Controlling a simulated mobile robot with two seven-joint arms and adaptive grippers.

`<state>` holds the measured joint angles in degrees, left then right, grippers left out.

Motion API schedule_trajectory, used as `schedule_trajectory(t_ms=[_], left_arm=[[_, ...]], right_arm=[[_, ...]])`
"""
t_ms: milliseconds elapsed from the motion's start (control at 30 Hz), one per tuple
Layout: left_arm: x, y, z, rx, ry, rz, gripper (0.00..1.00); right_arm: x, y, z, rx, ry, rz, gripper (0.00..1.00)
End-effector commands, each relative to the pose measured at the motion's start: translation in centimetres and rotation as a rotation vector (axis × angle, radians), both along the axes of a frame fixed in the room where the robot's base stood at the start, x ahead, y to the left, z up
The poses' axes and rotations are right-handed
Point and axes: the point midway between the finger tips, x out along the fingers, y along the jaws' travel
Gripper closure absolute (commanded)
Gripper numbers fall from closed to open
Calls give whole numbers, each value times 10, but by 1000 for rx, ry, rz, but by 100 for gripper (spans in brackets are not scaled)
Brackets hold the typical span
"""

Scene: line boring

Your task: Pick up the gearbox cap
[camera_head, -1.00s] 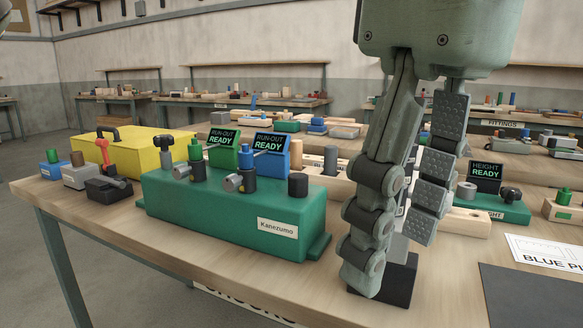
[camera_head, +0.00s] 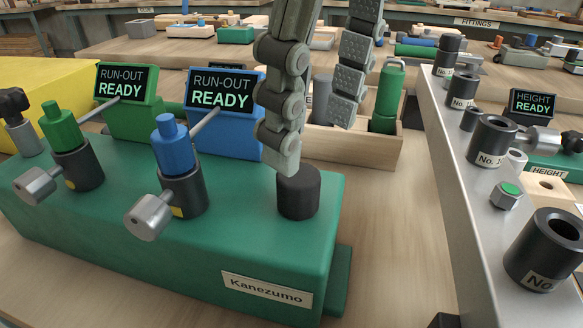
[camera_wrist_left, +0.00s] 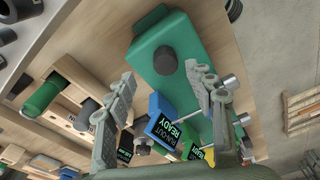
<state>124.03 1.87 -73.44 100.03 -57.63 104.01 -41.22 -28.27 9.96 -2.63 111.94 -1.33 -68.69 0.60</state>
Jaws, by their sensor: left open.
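The green Kanezumo gearbox (camera_head: 285,245) lies on the wooden table, and it also shows in the left wrist view (camera_wrist_left: 185,28). A short black cylinder, which I take for the gearbox cap (camera_head: 298,196), stands upright on its right end; in the left wrist view the cap (camera_wrist_left: 166,61) appears between and just beyond my fingertips. My left gripper (camera_head: 312,142) is open and empty. In the head view its near finger reaches down by the cap's top; I cannot tell whether it touches. The other finger is higher and farther right. My right gripper is not in view.
Black collars with a green plug (camera_head: 58,130) and a blue plug (camera_head: 174,145) stand on the gearbox, left of the cap. Two RUN-OUT READY displays (camera_head: 220,90) stand behind. A wooden tray holds a green cylinder (camera_head: 388,95). A metal rail (camera_head: 460,190) with black bushings lies right.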

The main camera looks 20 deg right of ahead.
Motion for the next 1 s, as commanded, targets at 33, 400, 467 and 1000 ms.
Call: schedule_trajectory(t_ms=[33,400,467,1000], left_arm=[[0,2,-6,2,1,-1,46],[3,12,-53,0,2,-2,46],[3,12,-56,1,2,-2,46],[3,12,-56,0,1,-1,85]], right_arm=[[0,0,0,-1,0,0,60],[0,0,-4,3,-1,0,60],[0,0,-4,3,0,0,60],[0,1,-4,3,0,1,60]])
